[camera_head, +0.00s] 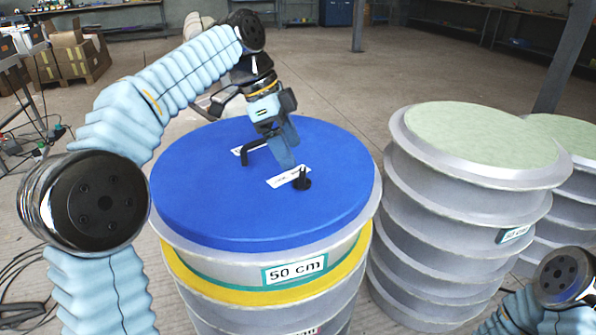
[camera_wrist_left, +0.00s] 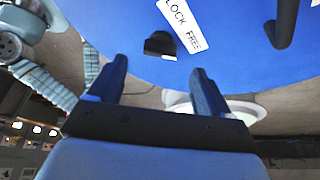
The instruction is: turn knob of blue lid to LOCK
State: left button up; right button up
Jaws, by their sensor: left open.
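The round blue lid (camera_head: 215,210) lies on top of a grey ribbed mould and fills the upper part of the left wrist view (camera_wrist_left: 115,22). A small black knob (camera_head: 301,182) stands on the lid beside a white label (camera_head: 287,177). In the left wrist view, the knob (camera_wrist_left: 160,44) lies beside the label (camera_wrist_left: 183,24) reading "LOCK FREE"; I cannot tell which word it points to. My left gripper (camera_head: 287,158) is open and empty above the lid, close to the knob. In its wrist view, the knob appears beyond the gap between the blue fingers (camera_wrist_left: 158,68).
A black bar handle (camera_head: 256,150) rises from the lid near my left gripper. The mould has a yellow band (camera_head: 215,290) and a "50 cm" label (camera_head: 294,271). Another ribbed mould with a pale green top (camera_head: 480,135) stands close on the right. Cardboard boxes (camera_head: 78,55) stand at the back left.

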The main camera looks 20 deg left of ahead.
aim_at(301, 172)
pick_arm(q)
jog(key=x, duration=0.6)
jog(key=shift+b, duration=0.4)
jog(key=c, duration=1)
jog(key=shift+c, duration=0.2)
